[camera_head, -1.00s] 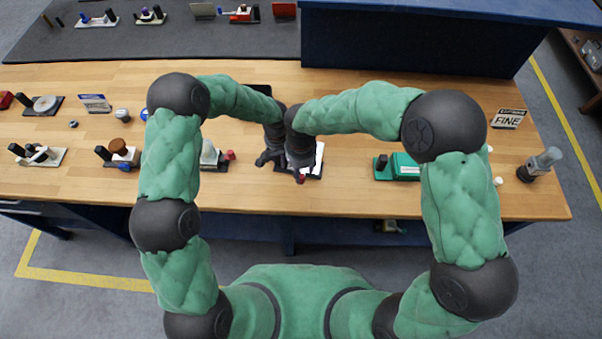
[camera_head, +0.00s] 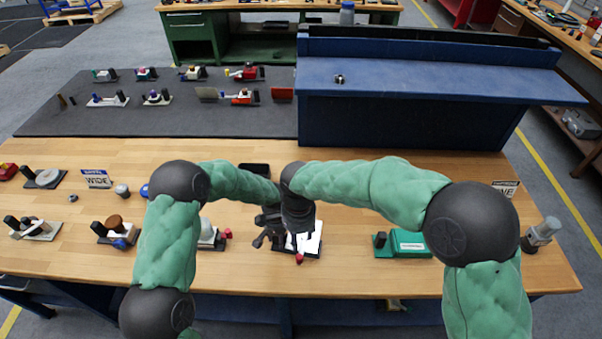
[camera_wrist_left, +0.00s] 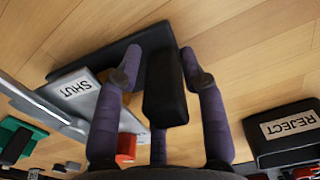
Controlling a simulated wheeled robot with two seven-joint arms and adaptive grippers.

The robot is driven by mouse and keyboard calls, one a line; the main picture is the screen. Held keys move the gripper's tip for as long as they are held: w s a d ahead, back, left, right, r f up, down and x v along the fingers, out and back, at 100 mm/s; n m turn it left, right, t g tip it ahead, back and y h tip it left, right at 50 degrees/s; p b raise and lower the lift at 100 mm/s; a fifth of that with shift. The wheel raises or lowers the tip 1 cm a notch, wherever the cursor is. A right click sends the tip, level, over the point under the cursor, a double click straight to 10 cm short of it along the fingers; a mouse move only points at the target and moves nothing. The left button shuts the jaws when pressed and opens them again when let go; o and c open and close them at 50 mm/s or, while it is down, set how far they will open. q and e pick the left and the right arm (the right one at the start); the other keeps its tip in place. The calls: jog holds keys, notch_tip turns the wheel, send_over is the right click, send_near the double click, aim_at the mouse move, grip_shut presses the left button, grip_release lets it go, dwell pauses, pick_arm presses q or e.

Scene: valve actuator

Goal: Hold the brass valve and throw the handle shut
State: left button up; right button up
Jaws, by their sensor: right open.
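The valve fixture has a white plate (camera_head: 309,242) on a black base, with a red knob (camera_head: 299,259) at its near end. In the left wrist view the plate (camera_wrist_left: 82,92) reads SHUT, and an orange-brown part behind a finger may be the brass valve. A red part (camera_wrist_left: 126,146) sits lower. My left gripper (camera_head: 266,241) comes in at the fixture's left; its fingers (camera_wrist_left: 163,60) close on both sides of a black post (camera_wrist_left: 165,95). My right gripper (camera_head: 297,236) is open and points down over the plate, hiding much of the fixture.
A black REJECT bin (camera_wrist_left: 290,130) lies near the left gripper. A green fixture (camera_head: 405,244) stands to the right, and several other fixtures stand to the left. A blue raised shelf (camera_head: 430,75) is behind. Bare wood surrounds the fixture on the right.

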pick_arm(q)
jog(key=shift+o, duration=0.8)
jog(key=shift+w, duration=0.1)
